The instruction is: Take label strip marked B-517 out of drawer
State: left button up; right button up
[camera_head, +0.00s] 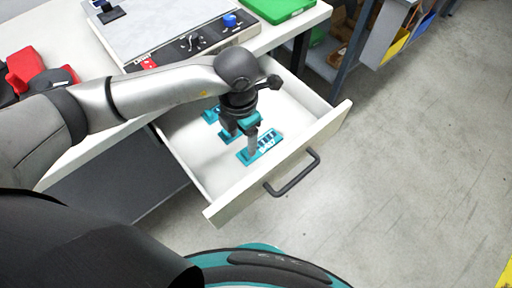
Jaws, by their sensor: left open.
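The drawer (192,165) is pulled open below the table top, with a dark bar handle on its front. Several teal label strips lie inside it. The nearest strip (268,146) has a white marked face with dark print, too small for me to read surely. Another strip (226,133) lies behind it, partly hidden by my gripper, and one more (210,115) lies further back. My left gripper (252,150) reaches down into the drawer, open, with its fingers at the left part of the nearest strip. I cannot tell whether they touch it. My right gripper is out of view.
A machine panel with knobs (190,42) and a green tray (278,8) stand on the table (95,140). Red and black items (30,75) lie at the left. A shelf with yellow and blue bins (395,45) stands at the back right. The floor at right is clear.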

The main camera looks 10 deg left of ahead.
aim_at(246, 152)
pick_arm(q)
jog(key=f, duration=0.3)
jog(key=f+b, duration=0.1)
jog(key=f, duration=0.1)
jog(key=shift+d+f, duration=0.15)
jog(key=shift+d, duration=0.2)
grip_shut()
